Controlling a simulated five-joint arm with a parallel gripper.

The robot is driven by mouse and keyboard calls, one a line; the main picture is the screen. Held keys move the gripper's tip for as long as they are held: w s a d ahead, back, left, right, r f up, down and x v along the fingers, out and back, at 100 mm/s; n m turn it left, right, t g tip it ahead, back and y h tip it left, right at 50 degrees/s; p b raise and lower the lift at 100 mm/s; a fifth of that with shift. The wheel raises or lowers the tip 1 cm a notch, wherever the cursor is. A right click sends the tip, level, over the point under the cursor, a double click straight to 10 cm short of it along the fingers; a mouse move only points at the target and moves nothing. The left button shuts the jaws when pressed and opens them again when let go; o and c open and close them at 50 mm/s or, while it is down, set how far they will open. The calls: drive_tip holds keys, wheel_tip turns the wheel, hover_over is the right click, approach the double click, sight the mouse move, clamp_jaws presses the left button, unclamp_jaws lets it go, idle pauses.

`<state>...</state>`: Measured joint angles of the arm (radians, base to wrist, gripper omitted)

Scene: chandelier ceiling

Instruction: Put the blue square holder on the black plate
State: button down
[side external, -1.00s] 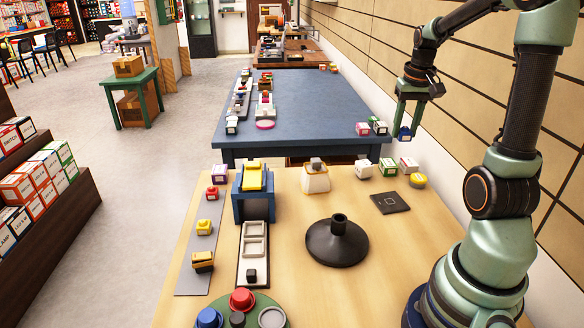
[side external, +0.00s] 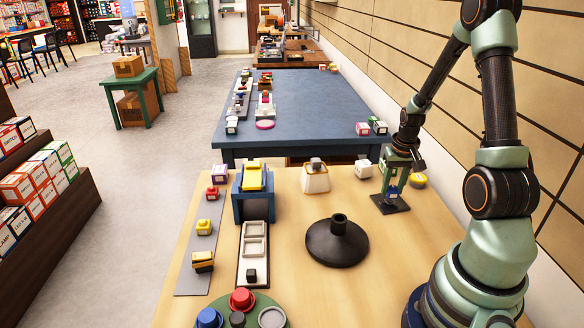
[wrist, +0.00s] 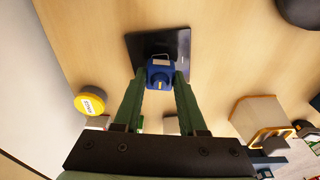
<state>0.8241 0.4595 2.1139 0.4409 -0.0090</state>
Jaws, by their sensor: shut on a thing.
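The blue square holder (wrist: 160,76) is between the fingertips of my gripper (wrist: 160,84) in the wrist view. In the side view my gripper (side external: 394,184) is shut on the blue holder (side external: 393,190), low over the black plate (side external: 392,206). The black plate (wrist: 178,42) lies flat on the wooden table and is partly hidden behind the holder in the wrist view. I cannot tell whether the holder touches the plate.
A yellow round block (side external: 419,181) is just right of the plate, and a white block (side external: 363,169) stands to its left. A black round stand (side external: 337,243) is on the table at lower left of the plate. The wood between them is clear.

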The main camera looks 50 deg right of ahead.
sight(394, 192)
drive_tip(key=shift+f, duration=0.75)
drive_tip(key=shift+f, duration=0.1)
drive_tip(key=shift+c, duration=2.3)
unclamp_jaws()
wheel_tip(394, 192, up, 12)
drive_tip(key=s+a, duration=0.1)
drive_tip(key=w+a+r+n+t, duration=0.1)
drive_tip(key=a+r+n, duration=0.2)
drive_tip(key=a, duration=0.6)
drive_tip(key=w+a+r+n+t, duration=0.1)
drive_tip(key=a+r+n+t, duration=0.1)
drive_tip(key=a, duration=0.7)
drive_tip(key=w+a+r+n+t+y, duration=0.1)
drive_tip(key=a+r+n, duration=0.3)
drive_tip(key=a, duration=0.5)
wheel_tip(394, 192, up, 3)
drive_tip(key=shift+w+a+f+t, duration=0.15)
drive_tip(key=shift+a+t, duration=0.05)
drive_tip(key=shift+t, duration=0.1)
